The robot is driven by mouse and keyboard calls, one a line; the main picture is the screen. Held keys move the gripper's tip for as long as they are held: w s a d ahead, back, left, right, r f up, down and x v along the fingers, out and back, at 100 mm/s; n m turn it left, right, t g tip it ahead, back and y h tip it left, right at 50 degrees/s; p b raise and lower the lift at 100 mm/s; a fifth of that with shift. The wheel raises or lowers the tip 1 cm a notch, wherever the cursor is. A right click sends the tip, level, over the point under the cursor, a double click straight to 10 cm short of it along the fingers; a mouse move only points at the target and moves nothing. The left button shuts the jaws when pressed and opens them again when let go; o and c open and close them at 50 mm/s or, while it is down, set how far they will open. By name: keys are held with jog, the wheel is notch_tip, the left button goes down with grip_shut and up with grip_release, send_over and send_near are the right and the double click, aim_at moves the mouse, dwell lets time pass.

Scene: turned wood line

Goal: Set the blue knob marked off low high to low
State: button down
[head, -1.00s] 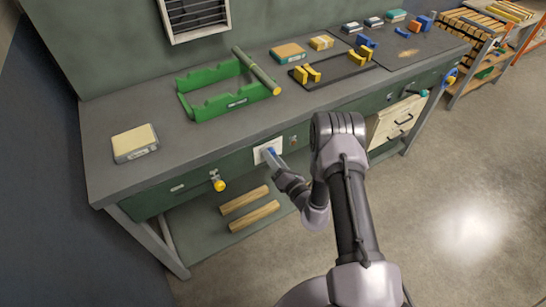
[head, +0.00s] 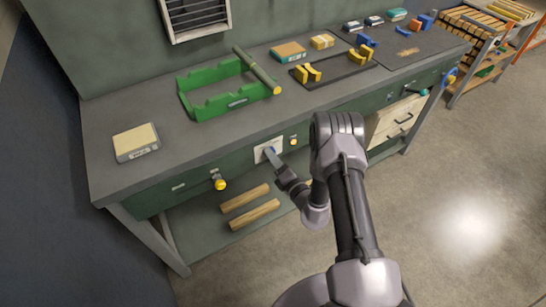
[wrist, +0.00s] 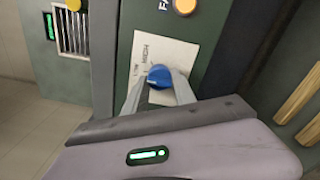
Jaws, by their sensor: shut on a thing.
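The blue knob (wrist: 159,75) sits on a white plate (wrist: 166,48) on the green bench front. In the wrist view, the printed words LOW and HIGH show beyond the knob; the rest of the plate is partly hidden by my fingers. My gripper (wrist: 159,84) is shut on the knob, one finger on each side. The knob's pointer is not clear, so I cannot tell which mark it faces. In the head view, my gripper (head: 272,153) reaches the white plate (head: 260,155) and largely covers the knob.
A round amber lamp (head: 294,142) beside the plate looks bright. A yellow knob or handle (head: 220,184) sticks out to the left on the bench front. Two wooden bars (head: 246,205) lie on the lower shelf. The floor at right is clear.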

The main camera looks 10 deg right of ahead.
jog(key=c, duration=1)
grip_release()
jog(key=p+v, duration=0.4)
jog(key=v, duration=1.3)
jog(key=shift+s+p, duration=0.25)
jog(key=shift+p, duration=0.05)
